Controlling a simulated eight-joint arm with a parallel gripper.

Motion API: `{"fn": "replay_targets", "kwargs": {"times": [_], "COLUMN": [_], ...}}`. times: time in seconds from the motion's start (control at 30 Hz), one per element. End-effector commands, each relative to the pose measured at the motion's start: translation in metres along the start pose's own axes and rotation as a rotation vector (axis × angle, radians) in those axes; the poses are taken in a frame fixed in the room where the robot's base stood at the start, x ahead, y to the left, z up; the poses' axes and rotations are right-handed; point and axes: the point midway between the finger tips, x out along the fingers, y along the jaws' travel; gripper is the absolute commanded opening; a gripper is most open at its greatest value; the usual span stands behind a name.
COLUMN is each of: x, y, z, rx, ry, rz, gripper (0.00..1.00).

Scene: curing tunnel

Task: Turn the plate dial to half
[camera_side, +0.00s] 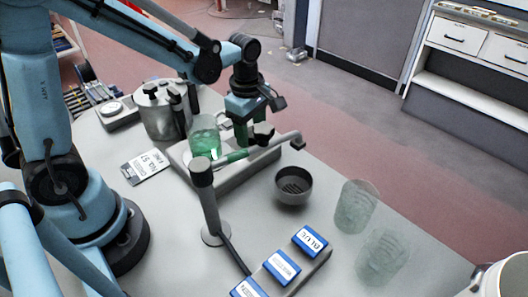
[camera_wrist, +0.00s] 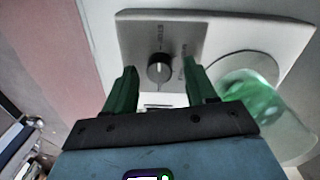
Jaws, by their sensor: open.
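The plate dial (camera_wrist: 159,68) is a round black knob with a white pointer mark, set on a grey control panel (camera_wrist: 135,22). Its mark points toward the top of the wrist view. Small print beside it is too blurred to read. My gripper (camera_wrist: 159,75) is open, its green fingers on either side of the dial in this view; I cannot tell whether they touch it. In the side view my gripper (camera_side: 246,133) is over the right part of the grey plate unit (camera_side: 222,180). A glass beaker of green liquid (camera_side: 204,140) stands on the plate's left part.
A post with a horizontal arm (camera_side: 203,185) stands in front of the plate unit. A dark bowl (camera_side: 293,186), two clear glasses (camera_side: 356,206) (camera_side: 382,257) and blue labelled blocks (camera_side: 310,241) are nearer. A metal pot (camera_side: 158,118) and card (camera_side: 147,167) lie left.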

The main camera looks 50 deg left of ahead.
Motion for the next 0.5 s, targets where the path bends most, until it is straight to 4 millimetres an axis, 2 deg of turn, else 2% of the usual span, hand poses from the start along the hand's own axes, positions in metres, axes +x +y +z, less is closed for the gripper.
{"fn": "replay_targets", "kwargs": {"times": [0.2, 0.5], "x": [0.0001, -0.0001], "y": [0.0000, 0.0001], "z": [0.0000, 0.0000], "rx": [0.000, 0.000], "ry": [0.000, 0.000], "rz": [0.000, 0.000], "gripper": [0.55, 0.09]}}
